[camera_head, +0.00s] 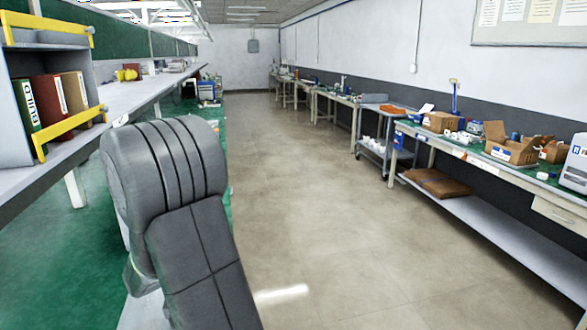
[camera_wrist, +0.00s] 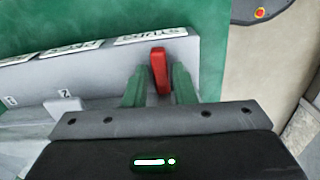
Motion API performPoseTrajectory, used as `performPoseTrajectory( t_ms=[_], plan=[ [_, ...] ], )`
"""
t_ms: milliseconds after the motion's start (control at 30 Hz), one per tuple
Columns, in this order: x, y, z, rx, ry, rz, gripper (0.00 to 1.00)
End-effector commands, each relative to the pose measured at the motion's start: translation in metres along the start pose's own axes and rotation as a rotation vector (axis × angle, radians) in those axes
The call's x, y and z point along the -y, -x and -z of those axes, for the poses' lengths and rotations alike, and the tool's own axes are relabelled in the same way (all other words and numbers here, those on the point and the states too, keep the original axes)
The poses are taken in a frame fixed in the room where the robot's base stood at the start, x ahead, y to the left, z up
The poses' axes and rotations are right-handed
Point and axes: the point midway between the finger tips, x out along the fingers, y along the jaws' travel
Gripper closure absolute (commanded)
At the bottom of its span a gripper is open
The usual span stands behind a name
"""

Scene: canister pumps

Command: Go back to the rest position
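In the wrist view my gripper (camera_wrist: 159,78) shows two green fingers with a space between them. A red lever-like piece (camera_wrist: 159,70) stands in that space, over a grey panel, and its upper end reaches past the fingertips. A thin gap shows beside it, so the fingers do not look closed on it. The lower part of the red piece is hidden behind my gripper body. In the head view my dark grey arm fills the lower left, and my gripper is out of sight.
The grey panel (camera_wrist: 75,75) carries white labels. A shelf with binders (camera_head: 50,98) stands on the left bench (camera_head: 130,97). Along the right wall are a workbench with open boxes (camera_head: 512,150) and a cart (camera_head: 372,150). The floor (camera_head: 300,200) between is clear.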

Motion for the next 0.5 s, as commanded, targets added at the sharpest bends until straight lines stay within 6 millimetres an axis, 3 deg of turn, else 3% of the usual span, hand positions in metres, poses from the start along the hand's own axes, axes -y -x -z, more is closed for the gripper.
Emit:
performPoseTrajectory(
  t_ms=[500],
  plan=[
    [-0.0002,0.002,0.0001,-0.001,-0.416,-0.001,0.76]
  ],
)
